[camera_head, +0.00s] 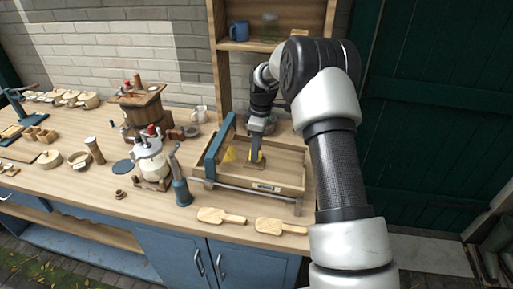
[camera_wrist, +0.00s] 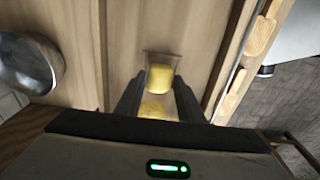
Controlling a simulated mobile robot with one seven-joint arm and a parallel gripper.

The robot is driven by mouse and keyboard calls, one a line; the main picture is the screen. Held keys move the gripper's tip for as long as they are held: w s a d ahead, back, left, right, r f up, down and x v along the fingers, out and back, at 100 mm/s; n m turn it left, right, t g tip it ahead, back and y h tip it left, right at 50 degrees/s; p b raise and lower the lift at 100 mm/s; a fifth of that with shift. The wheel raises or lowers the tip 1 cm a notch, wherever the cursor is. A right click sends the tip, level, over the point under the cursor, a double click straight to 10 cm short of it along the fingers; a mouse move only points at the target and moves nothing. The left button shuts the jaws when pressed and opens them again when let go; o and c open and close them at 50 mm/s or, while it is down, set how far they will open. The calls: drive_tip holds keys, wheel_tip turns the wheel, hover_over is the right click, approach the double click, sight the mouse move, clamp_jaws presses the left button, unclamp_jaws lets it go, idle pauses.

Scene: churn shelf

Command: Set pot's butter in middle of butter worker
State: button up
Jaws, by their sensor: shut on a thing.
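The butter worker (camera_head: 298,178) is a shallow wooden tray with a blue bar at its left side, on the bench. My gripper (camera_head: 257,160) reaches down inside it, near the middle. In the wrist view, my gripper (camera_wrist: 160,82) is shut on a yellow lump of butter (camera_wrist: 160,77), held between the fingertips at or just above the tray floor; I cannot tell if it touches. Another yellow lump (camera_head: 230,155) lies in the tray to the left of my gripper; it also shows lower between the fingers in the wrist view (camera_wrist: 153,109). I cannot tell which pot the butter came from.
Two wooden paddles (camera_head: 220,216) (camera_head: 282,226) lie along the bench's front edge. A grey metal bowl (camera_wrist: 30,62) stands behind the tray. A white churn jar (camera_head: 150,162) and blue-handled tool (camera_head: 181,185) stand left. A shelf (camera_head: 275,46) rises behind.

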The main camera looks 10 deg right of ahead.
drive_tip(key=shift+f+b, duration=0.35)
drive_tip(key=shift+f, duration=0.3)
drive_tip(key=shift+r, duration=0.15)
drive_tip(key=o, duration=1.1)
drive_tip(key=shift+c, duration=0.2)
drive_tip(key=c, duration=0.4)
drive_tip(key=shift+s+d+r+p, duration=0.1)
drive_tip(key=shift+r+p, duration=0.85)
drive_tip(key=shift+r, duration=0.6)
drive_tip(key=shift+d+r+p, duration=0.1)
drive_tip(key=shift+r+p, duration=0.8)
drive_tip(key=shift+r, duration=0.65)
